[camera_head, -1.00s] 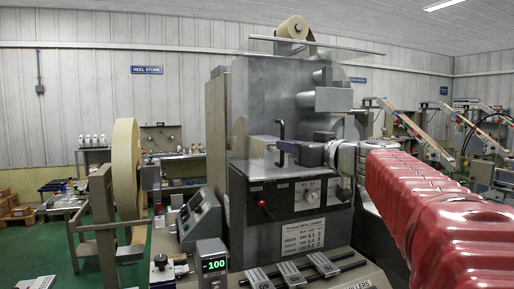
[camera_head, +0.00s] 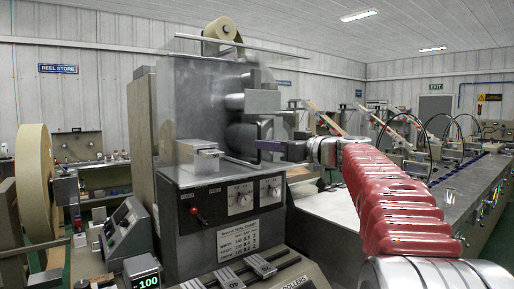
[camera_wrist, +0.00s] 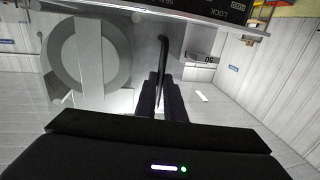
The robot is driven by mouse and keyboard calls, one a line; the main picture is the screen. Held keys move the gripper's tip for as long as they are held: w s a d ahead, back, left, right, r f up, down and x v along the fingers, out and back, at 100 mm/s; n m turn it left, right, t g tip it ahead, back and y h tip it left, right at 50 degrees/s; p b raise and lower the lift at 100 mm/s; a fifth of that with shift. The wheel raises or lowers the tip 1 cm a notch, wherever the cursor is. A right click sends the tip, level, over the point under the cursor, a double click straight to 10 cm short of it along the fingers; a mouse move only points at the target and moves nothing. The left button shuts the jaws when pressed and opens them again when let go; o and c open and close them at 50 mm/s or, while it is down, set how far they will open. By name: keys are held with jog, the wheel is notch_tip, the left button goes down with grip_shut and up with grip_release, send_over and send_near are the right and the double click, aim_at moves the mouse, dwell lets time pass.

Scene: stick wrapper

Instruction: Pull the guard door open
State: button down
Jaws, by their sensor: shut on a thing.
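The guard door is a clear panel on the front of the grey wrapper machine (camera_head: 205,100); its edges are hard to make out. Its black bar handle (camera_head: 259,130) stands upright at the front right of the machine. My gripper (camera_head: 268,145) reaches in from the right on the red-sleeved arm and is shut on the handle. In the wrist view the handle (camera_wrist: 163,52) runs down between the two dark fingers of my gripper (camera_wrist: 161,105). The fingertips' contact with the bar is partly hidden there. How far the door stands open I cannot tell.
Below the handle is a control panel (camera_head: 238,198) with dials and a red lever. A small display (camera_head: 142,276) and rollers (camera_head: 228,276) are in front. A big paper reel (camera_head: 34,180) stands left. A long bench (camera_head: 455,190) fills the right side.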

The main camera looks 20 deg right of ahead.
jog(key=shift+d, duration=0.25)
jog(key=c, duration=1.8)
grip_release()
jog(key=shift+c, duration=0.2)
jog(key=v, duration=1.4)
